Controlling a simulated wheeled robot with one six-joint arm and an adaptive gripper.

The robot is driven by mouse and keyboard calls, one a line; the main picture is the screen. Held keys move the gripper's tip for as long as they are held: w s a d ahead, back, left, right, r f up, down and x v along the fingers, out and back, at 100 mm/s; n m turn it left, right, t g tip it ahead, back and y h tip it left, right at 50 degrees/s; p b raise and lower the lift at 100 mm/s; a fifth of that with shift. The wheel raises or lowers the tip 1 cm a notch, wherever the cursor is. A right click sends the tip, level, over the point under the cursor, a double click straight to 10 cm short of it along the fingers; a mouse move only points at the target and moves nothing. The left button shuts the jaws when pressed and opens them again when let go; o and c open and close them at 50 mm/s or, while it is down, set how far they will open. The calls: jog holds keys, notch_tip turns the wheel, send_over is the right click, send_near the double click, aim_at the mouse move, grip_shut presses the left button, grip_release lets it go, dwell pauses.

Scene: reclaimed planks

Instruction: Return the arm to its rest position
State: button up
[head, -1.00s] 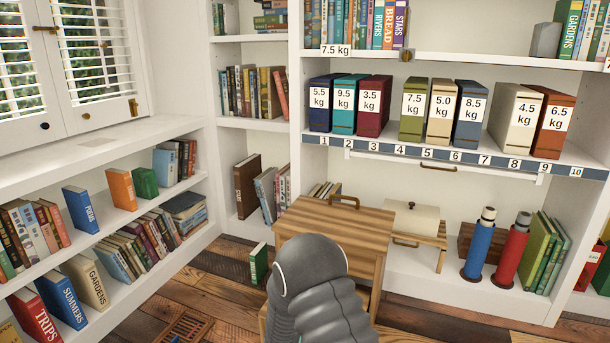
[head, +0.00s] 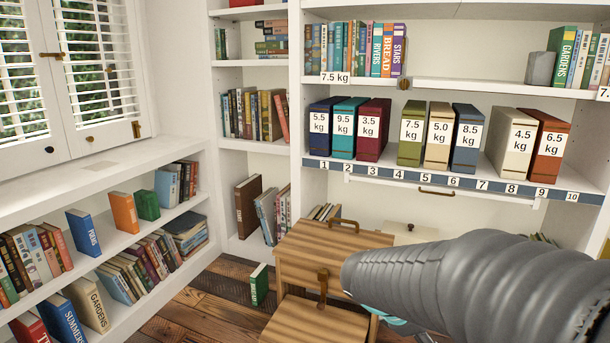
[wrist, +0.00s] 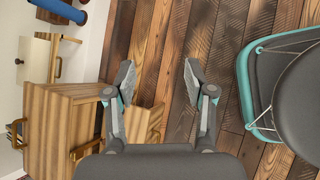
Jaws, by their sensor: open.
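My arm, in a grey ribbed sleeve, reaches in from the lower right of the head view and covers part of the wooden cabinet. My gripper (wrist: 158,82) shows in the wrist view with its two fingers spread apart and nothing between them. It is above the plank floor (wrist: 172,45), beside the wooden cabinet (wrist: 50,125). In the head view the gripper is mostly hidden behind the sleeve; only a bit of teal shows below it.
The wooden cabinet (head: 310,248) has a lower part pulled out. A green book (head: 259,285) stands on the floor beside it. Weight-labelled binders (head: 410,135) stand on a numbered shelf (head: 400,172). A teal-rimmed dark chair-like object (wrist: 250,90) is at the wrist view's right.

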jog(key=s+a+r+m+t+y+p, duration=0.1)
jog(key=s+a+r+m+t+y, duration=0.1)
jog(key=s+a+r+m+y, duration=0.2)
jog(key=s+a+r+m+t+y+p, duration=0.1)
jog(key=s+a+r+m+y, duration=0.3)
jog(key=s+m, duration=0.5)
jog(key=shift+s+m+t+p, duration=0.4)
jog(key=shift+m+p, duration=0.05)
jog(key=shift+m, duration=0.55)
jog(key=shift+a, duration=0.2)
